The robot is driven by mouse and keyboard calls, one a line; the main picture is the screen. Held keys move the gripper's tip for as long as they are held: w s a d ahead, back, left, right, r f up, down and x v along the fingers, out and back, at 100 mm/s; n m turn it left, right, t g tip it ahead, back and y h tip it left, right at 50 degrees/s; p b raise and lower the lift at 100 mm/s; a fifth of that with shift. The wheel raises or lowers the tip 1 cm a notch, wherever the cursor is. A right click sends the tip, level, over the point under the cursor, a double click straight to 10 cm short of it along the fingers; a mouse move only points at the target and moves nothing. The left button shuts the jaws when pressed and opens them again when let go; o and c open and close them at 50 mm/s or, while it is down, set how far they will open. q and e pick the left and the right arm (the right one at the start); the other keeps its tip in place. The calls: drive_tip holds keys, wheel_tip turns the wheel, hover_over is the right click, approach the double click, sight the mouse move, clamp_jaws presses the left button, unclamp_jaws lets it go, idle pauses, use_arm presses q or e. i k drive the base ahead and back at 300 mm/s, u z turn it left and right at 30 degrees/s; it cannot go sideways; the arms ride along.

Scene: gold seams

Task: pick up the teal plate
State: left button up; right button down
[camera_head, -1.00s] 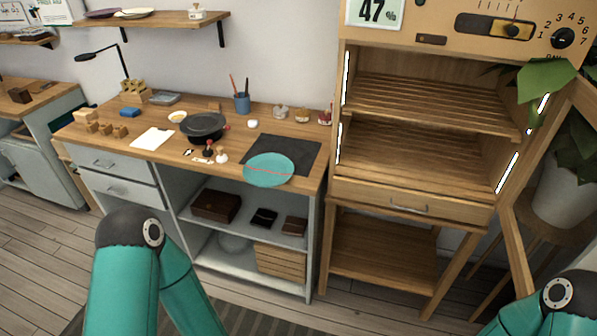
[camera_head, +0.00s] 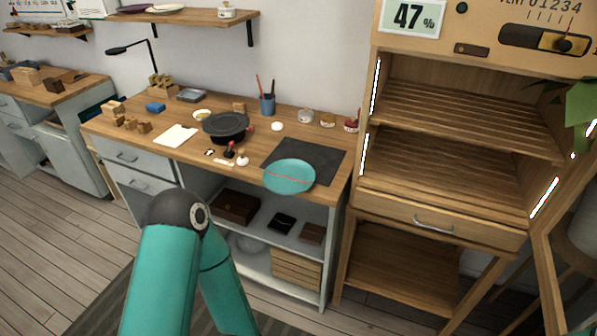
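The teal plate (camera_head: 289,177) lies at the front right of the wooden workbench (camera_head: 170,148), partly on a dark mat (camera_head: 318,152). A thin reddish-gold seam runs across it. The plate's front rim reaches to about the bench's front edge. My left arm shows below and left of the plate, in front of the bench, but its gripper is out of view. My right arm and gripper are not in view. Nothing touches the plate from above.
A black round pan-like thing (camera_head: 225,125), small stamps (camera_head: 230,149) and a white sheet (camera_head: 177,135) lie left of the plate. A blue cup (camera_head: 267,104) stands behind. A tall wooden cabinet (camera_head: 420,204) with slatted shelves stands close at the right. Floor shows at left.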

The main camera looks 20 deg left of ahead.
sight(287, 177)
drive_tip(key=z, duration=0.05)
drive_tip(key=i, duration=0.85)
drive_tip(key=u, duration=0.1)
